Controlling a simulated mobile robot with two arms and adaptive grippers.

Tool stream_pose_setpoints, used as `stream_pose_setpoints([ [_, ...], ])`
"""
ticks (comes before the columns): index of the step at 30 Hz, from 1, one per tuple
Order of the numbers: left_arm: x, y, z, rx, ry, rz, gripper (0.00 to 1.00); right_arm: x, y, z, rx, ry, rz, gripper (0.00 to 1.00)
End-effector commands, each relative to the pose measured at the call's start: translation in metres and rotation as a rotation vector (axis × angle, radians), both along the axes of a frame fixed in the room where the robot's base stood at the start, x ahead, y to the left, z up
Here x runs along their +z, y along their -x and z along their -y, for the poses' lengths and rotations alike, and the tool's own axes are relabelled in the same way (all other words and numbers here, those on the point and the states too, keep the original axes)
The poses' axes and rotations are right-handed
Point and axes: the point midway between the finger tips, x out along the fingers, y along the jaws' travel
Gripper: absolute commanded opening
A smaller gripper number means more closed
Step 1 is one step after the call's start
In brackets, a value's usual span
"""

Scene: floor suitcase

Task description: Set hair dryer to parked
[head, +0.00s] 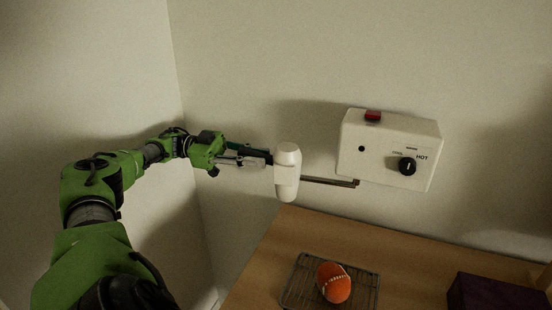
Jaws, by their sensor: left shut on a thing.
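The white hair dryer (287,175) is held upright in the air, left of the wall unit and above the table's back left edge. My left gripper (268,158) is shut on it, coming from the left; the exact grip is partly hidden behind the dryer. The white wall unit (390,125) has a red part (373,116) on top, a black knob (407,166) and a "HOT" mark. Thin brown bars (330,181) run from behind the dryer to the unit's lower left. My right gripper is not in view.
A wooden table (255,285) stands below. On it are a wire rack (300,283) holding an orange ball (334,282) with white stitching, and a dark box (490,293) at right. The wall left of the unit is bare.

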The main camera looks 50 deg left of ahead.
Motion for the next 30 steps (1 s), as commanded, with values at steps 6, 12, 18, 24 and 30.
stream_pose_setpoints([
  [6,-0.003,0.006,-0.001,-0.008,0.0,-0.005,0.0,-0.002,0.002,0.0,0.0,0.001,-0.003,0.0],
  [12,-0.003,0.006,-0.001,-0.009,0.001,-0.004,0.0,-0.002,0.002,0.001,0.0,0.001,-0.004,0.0],
  [18,-0.003,0.006,-0.001,-0.008,0.002,-0.004,0.34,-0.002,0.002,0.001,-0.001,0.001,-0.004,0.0],
  [24,-0.002,0.005,-0.001,-0.006,0.001,-0.002,0.34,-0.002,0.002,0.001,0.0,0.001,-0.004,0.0],
  [30,0.011,0.005,-0.002,-0.005,-0.001,0.001,0.34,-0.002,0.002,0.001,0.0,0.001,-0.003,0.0],
])
